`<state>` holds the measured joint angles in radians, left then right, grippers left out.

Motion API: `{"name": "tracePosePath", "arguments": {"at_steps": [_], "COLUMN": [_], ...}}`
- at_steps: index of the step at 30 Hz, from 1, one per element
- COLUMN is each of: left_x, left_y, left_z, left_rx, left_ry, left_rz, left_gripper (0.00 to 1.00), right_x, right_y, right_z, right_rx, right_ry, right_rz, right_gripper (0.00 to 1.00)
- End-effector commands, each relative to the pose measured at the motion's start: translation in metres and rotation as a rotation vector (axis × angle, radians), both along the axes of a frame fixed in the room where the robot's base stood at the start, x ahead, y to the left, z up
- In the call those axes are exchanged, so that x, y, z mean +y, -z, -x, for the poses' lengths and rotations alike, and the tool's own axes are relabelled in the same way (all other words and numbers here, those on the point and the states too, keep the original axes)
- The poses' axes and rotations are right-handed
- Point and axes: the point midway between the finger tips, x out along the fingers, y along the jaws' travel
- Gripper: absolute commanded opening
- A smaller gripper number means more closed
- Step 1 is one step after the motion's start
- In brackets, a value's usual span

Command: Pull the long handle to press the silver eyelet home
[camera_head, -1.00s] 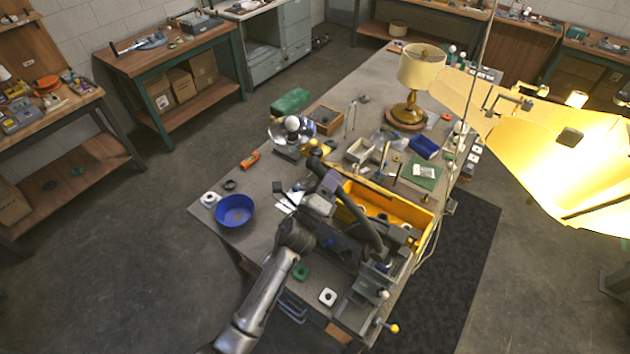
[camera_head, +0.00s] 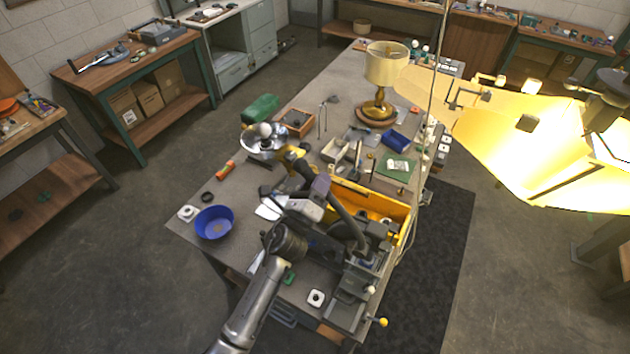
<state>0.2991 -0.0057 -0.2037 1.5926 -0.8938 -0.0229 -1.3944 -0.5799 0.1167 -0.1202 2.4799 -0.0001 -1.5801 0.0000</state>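My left arm comes in from the bottom and reaches over the near end of the workbench (camera_head: 178,232). Its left gripper (camera_head: 305,208) is among grey and dark parts beside the yellow bin (camera_head: 385,208); its fingers are too small and covered to read. A grey machine (camera_head: 348,303) stands at the bench's near right corner. A rod with a yellow knob (camera_head: 382,322) sticks out from it; I cannot tell whether this is the long handle. The silver eyelet cannot be made out.
A brass lamp (camera_head: 385,65) stands farther back. Floor at left is clear.

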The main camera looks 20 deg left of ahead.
Motion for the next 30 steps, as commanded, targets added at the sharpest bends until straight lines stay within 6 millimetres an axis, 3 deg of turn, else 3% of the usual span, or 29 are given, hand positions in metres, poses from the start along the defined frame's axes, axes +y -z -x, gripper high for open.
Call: {"name": "tracePosePath", "arguments": {"at_steps": [1, 7, 20, 23, 30], "left_x": [-0.006, -0.005, -0.002, 0.001, 0.009], "left_y": [-0.008, -0.006, -0.001, 0.004, 0.019], "left_z": [0.001, 0.001, 0.003, 0.013, 0.056], "left_rx": [-0.016, -0.011, -0.003, -0.002, -0.002], "left_ry": [0.013, 0.012, 0.006, 0.006, 0.007], "left_rz": [0.002, 0.007, 0.008, 0.007, 0.007], "left_gripper": [0.38, 0.56, 0.56, 0.56, 0.56], "right_x": [0.0, 0.001, -0.001, -0.002, -0.003], "right_y": [-0.001, 0.0, 0.001, 0.004, 0.015], "right_z": [0.0, 0.001, 0.001, 0.001, 0.0], "right_rx": [0.0, 0.002, 0.001, 0.001, 0.0], "right_ry": [0.002, 0.002, -0.003, -0.006, -0.005], "right_rz": [-0.002, -0.002, 0.004, 0.008, 0.009], "right_gripper": [0.43, 0.43, 0.43, 0.43, 0.43]}}
